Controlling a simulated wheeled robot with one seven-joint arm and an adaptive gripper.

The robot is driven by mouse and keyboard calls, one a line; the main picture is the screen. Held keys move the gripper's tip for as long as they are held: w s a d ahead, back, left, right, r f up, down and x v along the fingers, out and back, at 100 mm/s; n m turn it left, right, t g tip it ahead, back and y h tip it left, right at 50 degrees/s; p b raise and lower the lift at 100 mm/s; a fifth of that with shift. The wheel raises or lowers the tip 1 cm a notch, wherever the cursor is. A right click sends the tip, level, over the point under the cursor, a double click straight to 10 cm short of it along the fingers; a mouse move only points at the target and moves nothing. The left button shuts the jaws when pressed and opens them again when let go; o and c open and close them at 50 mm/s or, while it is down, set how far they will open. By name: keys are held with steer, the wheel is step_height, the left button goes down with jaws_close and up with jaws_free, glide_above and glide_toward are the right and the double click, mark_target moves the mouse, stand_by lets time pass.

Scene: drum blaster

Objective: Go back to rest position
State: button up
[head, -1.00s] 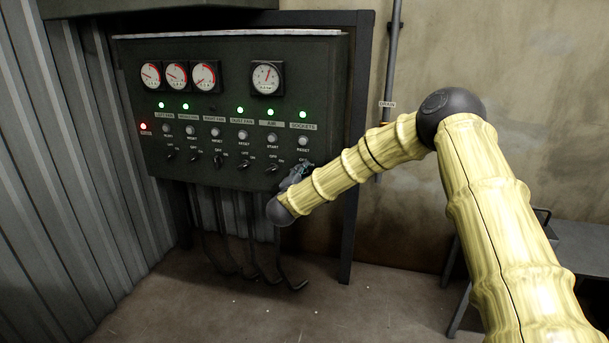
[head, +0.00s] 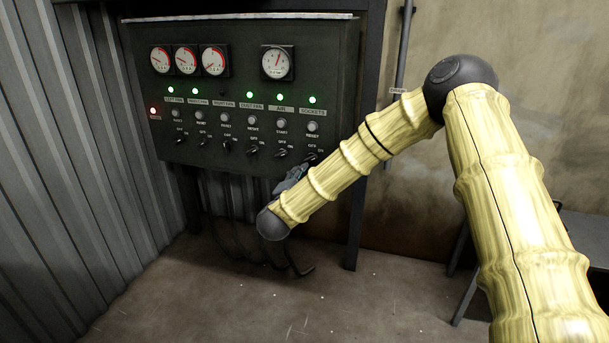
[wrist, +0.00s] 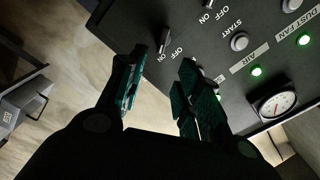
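My gripper (head: 292,180) is at the lower right corner of the dark control panel (head: 190,90), partly hidden behind my own wrist in the head view. In the wrist view my gripper (wrist: 158,88) has its two teal-padded fingers apart, with nothing seen between them. A black switch (wrist: 163,42) marked ON and OFF lies just beyond the fingertips, apart from them. In the head view the sockets switch (head: 311,157) shows just above my gripper.
The panel has several green lamps, one red lamp (head: 153,111), and round gauges (head: 277,62). Cables (head: 290,258) hang below it. A corrugated wall (head: 90,150) stands at the left. A dark table (head: 587,238) stands at the right. The floor (head: 300,310) in front is clear.

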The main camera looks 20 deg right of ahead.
steer(key=s+a+f+n+y, duration=0.2)
steer(key=s+f+n, duration=0.1)
steer(key=f, duration=0.4)
steer(key=s+a+f+n+y, duration=0.2)
steer(key=a+f+n+y, duration=0.1)
steer(key=f, duration=0.4)
steer(key=s+a+f+n+g+y, duration=0.2)
steer(key=s+f+n+g+y, duration=0.45)
steer(key=s+f, duration=1.75)
steer(key=s+d+f+n+g, duration=0.1)
steer(key=s+d+n+g, duration=0.15)
steer(key=s, duration=0.65)
steer(key=s+d+f+n+g+h, duration=0.1)
steer(key=s+f+n+g, duration=0.15)
steer(key=s, duration=0.75)
steer(key=s+d+f+n+g, duration=0.1)
steer(key=s+d+g, duration=0.15)
steer(key=s, duration=0.65)
step_height(320, 180, up, 14)
steer(key=g+p, duration=0.1)
steer(key=p, duration=1.2)
steer(key=shift+s+a+p, duration=0.15)
steer(key=shift+a+p, duration=0.15)
steer(key=shift+a, duration=0.1)
steer(key=shift+h, duration=0.25)
